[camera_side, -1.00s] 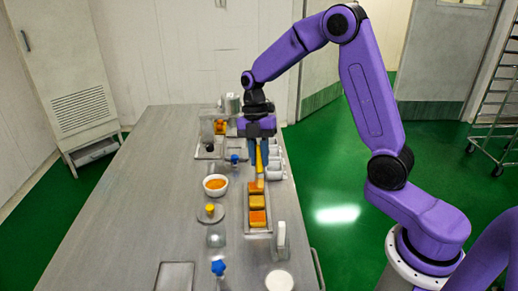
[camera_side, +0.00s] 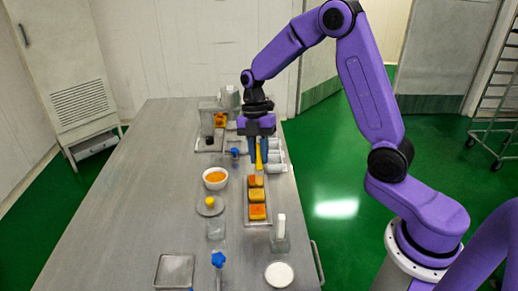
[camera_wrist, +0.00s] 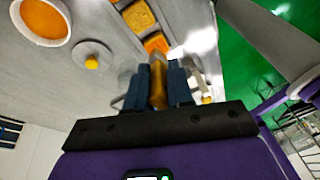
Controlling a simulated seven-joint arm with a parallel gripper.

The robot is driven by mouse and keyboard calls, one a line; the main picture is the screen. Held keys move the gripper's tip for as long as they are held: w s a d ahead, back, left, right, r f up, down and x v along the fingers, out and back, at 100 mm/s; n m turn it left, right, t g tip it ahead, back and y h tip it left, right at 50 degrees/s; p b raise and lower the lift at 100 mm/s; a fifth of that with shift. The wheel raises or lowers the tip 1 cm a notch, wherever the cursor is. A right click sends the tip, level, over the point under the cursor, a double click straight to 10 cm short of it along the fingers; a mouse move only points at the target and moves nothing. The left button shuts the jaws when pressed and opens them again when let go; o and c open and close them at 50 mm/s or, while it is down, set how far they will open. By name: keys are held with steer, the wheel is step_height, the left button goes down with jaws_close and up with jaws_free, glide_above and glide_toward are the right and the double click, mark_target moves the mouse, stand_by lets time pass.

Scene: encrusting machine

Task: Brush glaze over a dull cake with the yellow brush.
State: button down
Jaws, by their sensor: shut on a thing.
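My gripper (camera_side: 258,160) is shut on the yellow brush (camera_side: 261,157), which points down from between the blue fingers. In the wrist view the brush (camera_wrist: 158,82) shows between the fingers; its bristle end is hard to make out. Cakes stand in a row in a narrow tray (camera_side: 258,225): a far cake (camera_side: 256,181), a middle cake (camera_side: 257,195) and a near cake (camera_side: 258,212). The brush is by the tray's far end, seemingly clear of the far cake. Their tops are orange to brown; which are dull is unclear. A white bowl (camera_side: 215,185) holds orange glaze (camera_side: 215,177).
A round lid with a yellow knob (camera_side: 210,202) lies left of the tray. A clear bottle (camera_side: 280,236) stands at its near right, with a white round dish (camera_side: 279,275) closer. White cylinders (camera_side: 277,157) stand right of the gripper. The table's left side is bare.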

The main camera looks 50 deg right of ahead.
step_height(320, 180, down, 6)
steer(key=shift+r, duration=0.1)
steer(key=shift+w+d+f, duration=0.2)
steer(key=shift+w+d, duration=0.3)
steer(key=shift+w, duration=0.05)
steer(key=shift+w+d, duration=1.05)
steer(key=shift+w+d+f, duration=0.25)
steer(key=shift+w+d, duration=0.3)
steer(key=shift+s+a+r, duration=0.15)
steer(key=shift+s+a, duration=0.85)
steer(key=shift+s, duration=0.05)
steer(key=shift+s+a+r, duration=0.1)
steer(key=shift+s+a, duration=0.9)
steer(key=shift+a, duration=0.3)
steer(key=shift+w+a, duration=0.25)
steer(key=shift+w+d, duration=1.6)
steer(key=shift+w, duration=0.05)
steer(key=shift+w+d+f, duration=0.35)
steer(key=shift+w+d, duration=0.15)
steer(key=shift+w, duration=0.05)
steer(key=shift+s+a+r, duration=0.2)
steer(key=shift+s+a, duration=0.8)
steer(key=shift+s, duration=0.05)
steer(key=shift+s+a+r, duration=0.15)
steer(key=shift+s+a, duration=0.85)
steer(key=shift+s+a+r, duration=0.1)
steer(key=shift+a, duration=0.05)
steer(key=shift+r, duration=3.95)
